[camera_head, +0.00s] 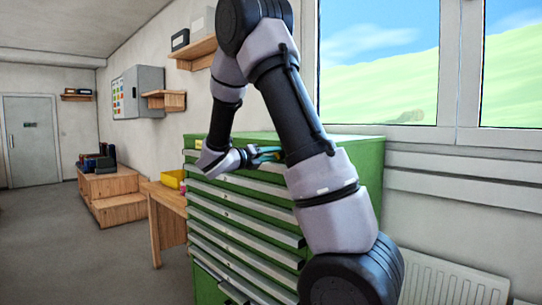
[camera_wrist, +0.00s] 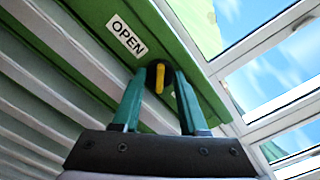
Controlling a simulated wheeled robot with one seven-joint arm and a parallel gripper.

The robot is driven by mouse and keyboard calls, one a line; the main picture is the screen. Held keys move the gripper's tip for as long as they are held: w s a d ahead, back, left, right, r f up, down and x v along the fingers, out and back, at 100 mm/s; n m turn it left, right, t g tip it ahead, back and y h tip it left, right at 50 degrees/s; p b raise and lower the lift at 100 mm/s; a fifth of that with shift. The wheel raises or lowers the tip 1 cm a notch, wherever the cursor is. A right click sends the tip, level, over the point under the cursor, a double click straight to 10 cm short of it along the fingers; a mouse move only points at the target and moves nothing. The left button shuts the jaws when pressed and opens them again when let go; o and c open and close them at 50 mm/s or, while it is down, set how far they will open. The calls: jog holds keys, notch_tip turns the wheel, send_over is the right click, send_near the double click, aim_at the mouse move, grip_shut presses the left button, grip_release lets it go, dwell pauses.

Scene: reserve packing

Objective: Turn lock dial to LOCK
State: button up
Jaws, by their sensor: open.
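The lock dial (camera_wrist: 152,74) is a dark round knob with a yellow bar, set on the green cabinet's frame in the wrist view. A white OPEN label (camera_wrist: 127,37) sits up and left of it. No LOCK label shows. The green cabinet (camera_head: 371,160) with several pale-edged drawers stands in the head view, partly behind my arm. My gripper (camera_wrist: 161,84) is open, its two teal fingertips on either side of the dial in the picture. I cannot tell whether they touch it. In the head view my gripper (camera_head: 266,153) is at the cabinet's upper front, and the dial is hidden.
A wooden table (camera_head: 165,196) with a yellow bin (camera_head: 172,179) stands left of the cabinet. Wooden steps (camera_head: 108,187) with dark boxes are further back. A window (camera_head: 380,60) and radiator (camera_head: 455,280) are on the right. The floor (camera_head: 60,245) at left is clear.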

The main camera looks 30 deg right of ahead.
grip_shut()
jog(key=shift+m, duration=0.3)
jog(key=shift+s+d+m, duration=0.1)
jog(key=shift+s+m, duration=0.1)
jog(key=shift+m, duration=4.1)
jog(key=shift+s+m, duration=0.15)
jog(key=shift+m, duration=4.15)
